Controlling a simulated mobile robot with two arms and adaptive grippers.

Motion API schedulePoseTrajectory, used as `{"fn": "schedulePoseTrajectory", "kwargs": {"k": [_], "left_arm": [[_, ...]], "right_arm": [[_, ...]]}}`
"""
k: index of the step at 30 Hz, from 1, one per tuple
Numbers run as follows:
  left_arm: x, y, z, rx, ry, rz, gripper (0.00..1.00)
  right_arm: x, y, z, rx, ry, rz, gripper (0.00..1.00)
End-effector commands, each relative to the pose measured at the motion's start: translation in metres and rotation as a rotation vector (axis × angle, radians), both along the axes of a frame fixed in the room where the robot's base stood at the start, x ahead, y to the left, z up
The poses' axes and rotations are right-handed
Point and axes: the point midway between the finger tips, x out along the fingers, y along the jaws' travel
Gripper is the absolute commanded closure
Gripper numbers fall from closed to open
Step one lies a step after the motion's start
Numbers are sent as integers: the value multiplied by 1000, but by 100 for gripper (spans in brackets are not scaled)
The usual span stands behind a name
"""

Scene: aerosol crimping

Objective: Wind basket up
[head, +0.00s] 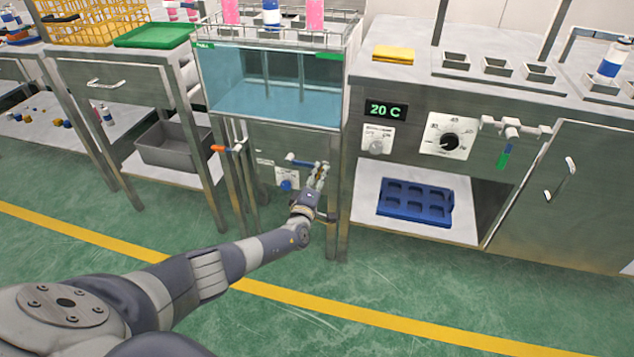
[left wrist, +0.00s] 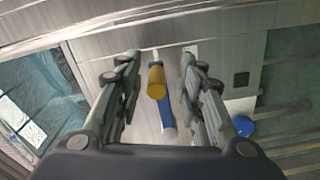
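The water tank (head: 270,95) has a clear front, with thin upright rods visible behind it. A wire-railed top (head: 285,40) above it carries pink and blue-white cans; I cannot tell whether this is the basket. On the panel below is a crank with a blue arm (head: 298,161), also in the left wrist view (left wrist: 165,112), and a yellow grip (left wrist: 157,82). My left gripper (head: 321,170) is at the crank. In the left wrist view its fingers (left wrist: 156,62) are spread on both sides of the yellow grip, with gaps visible. My right gripper is out of view.
A blue knob (head: 286,185) sits just below the crank. An orange-tipped lever (head: 218,149) sticks out at the tank's left. A cabinet with a dial (head: 450,141) and a blue tray (head: 415,203) stands at right. The green floor in front is clear.

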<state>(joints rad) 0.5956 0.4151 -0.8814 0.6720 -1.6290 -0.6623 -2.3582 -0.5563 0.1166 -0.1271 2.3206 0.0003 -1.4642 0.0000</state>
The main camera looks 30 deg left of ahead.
Motion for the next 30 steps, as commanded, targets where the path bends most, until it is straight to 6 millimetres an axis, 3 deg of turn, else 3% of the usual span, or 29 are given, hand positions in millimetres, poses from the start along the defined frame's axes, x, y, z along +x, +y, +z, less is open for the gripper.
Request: {"fn": "schedulePoseTrajectory", "kwargs": {"k": [11,30], "left_arm": [[-24,-5,0,-2,0,-1,65],[-104,-26,-1,-1,2,-5,65]], "right_arm": [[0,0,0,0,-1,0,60],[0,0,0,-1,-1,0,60]]}}
